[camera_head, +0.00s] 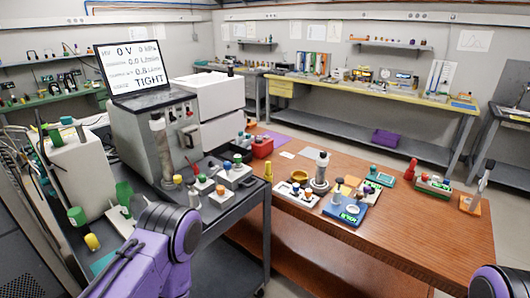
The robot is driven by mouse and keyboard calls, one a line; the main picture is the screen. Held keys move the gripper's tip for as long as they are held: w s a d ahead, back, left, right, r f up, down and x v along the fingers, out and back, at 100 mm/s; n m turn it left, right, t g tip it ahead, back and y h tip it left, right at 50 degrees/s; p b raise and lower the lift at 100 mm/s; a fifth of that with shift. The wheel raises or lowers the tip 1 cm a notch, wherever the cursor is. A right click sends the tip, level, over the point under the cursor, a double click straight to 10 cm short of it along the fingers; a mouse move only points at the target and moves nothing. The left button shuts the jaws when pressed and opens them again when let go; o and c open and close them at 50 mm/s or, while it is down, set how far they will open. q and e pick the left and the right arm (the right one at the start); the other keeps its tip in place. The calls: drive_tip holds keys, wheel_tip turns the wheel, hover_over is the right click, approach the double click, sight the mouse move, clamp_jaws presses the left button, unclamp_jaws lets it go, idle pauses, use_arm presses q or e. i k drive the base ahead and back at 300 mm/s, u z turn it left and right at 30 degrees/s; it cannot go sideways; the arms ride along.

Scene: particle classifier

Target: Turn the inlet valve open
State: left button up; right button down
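A grey classifier machine (158,135) stands on a dark cart at the left. A purple link of my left arm shows at the bottom left, and a bit of my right arm at the bottom right corner. Neither gripper's fingers can be seen.
The dark cart (232,214) meets a brown wooden table (420,232). A white box (78,170) with green fittings stands at the left. The table's front right is clear.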

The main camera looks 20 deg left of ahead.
sight(202, 178)
drive_tip(key=k, duration=1.3)
drive_tip(key=u, duration=0.25)
drive_tip(key=i, duration=0.8)
drive_tip(key=u, duration=0.25)
